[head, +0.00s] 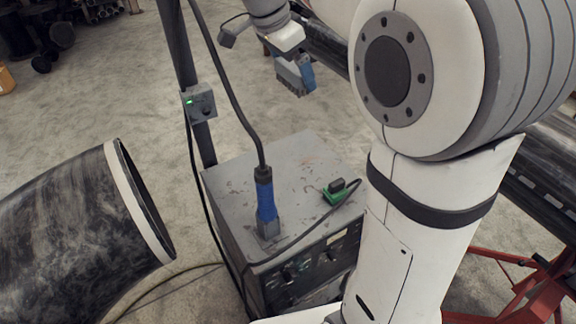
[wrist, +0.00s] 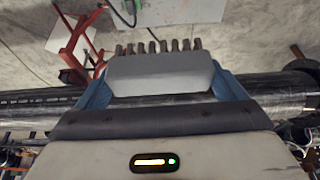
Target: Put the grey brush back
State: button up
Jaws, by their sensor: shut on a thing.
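The grey brush (wrist: 158,76) shows large in the wrist view, a grey block with a row of brown bristle tufts along its far edge. My gripper (wrist: 158,88) is shut on it, with a blue finger at each side of the block. In the head view my gripper (head: 298,76) hangs at the upper middle, above the floor and beyond the grey machine box, with the grey brush between its blue fingers. The brush is small there and partly hidden by the fingers. I cannot make out a place for the brush.
The grey machine box (head: 300,158) stands in the middle, bearing a blue-handled tool (head: 265,200) with a cable and a green clamp (head: 340,191). A post with a small control box (head: 199,103) stands behind it. A dark pipe (head: 70,235) fills the lower left. A red stand (head: 530,285) is lower right.

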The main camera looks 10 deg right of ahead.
jog(key=shift+d, duration=0.1)
jog(key=w+f+n+t+y+b, duration=0.1)
jog(key=w+f+n+t+b, duration=0.3)
jog(key=f, duration=1.3)
jog(key=n+g+y, duration=0.1)
jog(key=n, duration=0.4)
send_over(288, 171)
jog(key=s, duration=0.2)
jog(key=f, duration=0.9)
jog(key=a+f, duration=0.1)
jog(key=f, duration=0.4)
jog(key=shift+w+f, duration=0.25)
jog(key=shift+f, duration=2.15)
jog(key=shift+f, duration=0.2)
jog(key=o, duration=0.6)
jog(key=shift+r, duration=0.1)
